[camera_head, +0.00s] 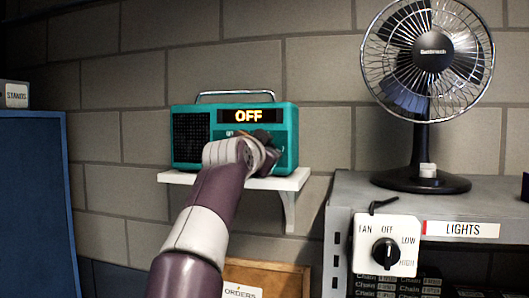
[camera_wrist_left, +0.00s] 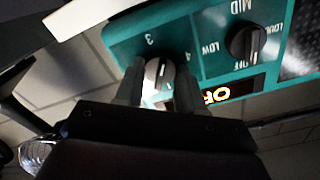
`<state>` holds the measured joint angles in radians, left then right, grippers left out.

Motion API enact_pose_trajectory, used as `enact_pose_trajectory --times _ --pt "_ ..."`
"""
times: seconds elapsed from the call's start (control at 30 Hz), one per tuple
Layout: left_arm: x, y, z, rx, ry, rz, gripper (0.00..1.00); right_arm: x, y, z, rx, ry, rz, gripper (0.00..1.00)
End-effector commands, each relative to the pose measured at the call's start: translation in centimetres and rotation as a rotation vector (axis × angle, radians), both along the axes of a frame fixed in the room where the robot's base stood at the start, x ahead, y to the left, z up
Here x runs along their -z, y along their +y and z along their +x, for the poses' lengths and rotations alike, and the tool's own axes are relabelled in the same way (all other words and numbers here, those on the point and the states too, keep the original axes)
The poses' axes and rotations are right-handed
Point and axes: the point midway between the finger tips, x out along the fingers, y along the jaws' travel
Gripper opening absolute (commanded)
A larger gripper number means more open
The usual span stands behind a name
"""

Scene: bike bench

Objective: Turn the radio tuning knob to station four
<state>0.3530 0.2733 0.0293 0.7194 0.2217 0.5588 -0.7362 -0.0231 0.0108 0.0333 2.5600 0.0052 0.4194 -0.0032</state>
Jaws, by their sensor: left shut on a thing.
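The teal radio (camera_head: 190,167) stands on a white wall shelf, and its display (camera_head: 253,116) reads OFF. My left gripper (camera_head: 268,148) is at the right part of the radio's front and mostly hides the controls there. In the left wrist view, the radio (camera_wrist_left: 205,28) appears turned over. The pale tuning knob (camera_wrist_left: 158,74) sits between the two fingers of my left gripper, which are shut on it. The numbers 3 and 4 and part of another mark show around it. The knob's exact pointer direction is unclear. My right gripper is not in view.
A black volume knob (camera_wrist_left: 245,42) with OFF, LOW, MID and LOUD marks is beside the tuning knob. The white shelf (camera_head: 293,181) is under the radio. A desk fan (camera_head: 428,110) and a fan switch box (camera_head: 386,245) are at the right.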

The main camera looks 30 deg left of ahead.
Motion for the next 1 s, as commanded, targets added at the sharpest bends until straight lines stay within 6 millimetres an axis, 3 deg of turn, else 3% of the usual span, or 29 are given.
enact_pose_trajectory --times 1.0 --pt "0.56 0.01 0.22 0.006 0.219 0.865 0.08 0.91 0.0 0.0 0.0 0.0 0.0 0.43"
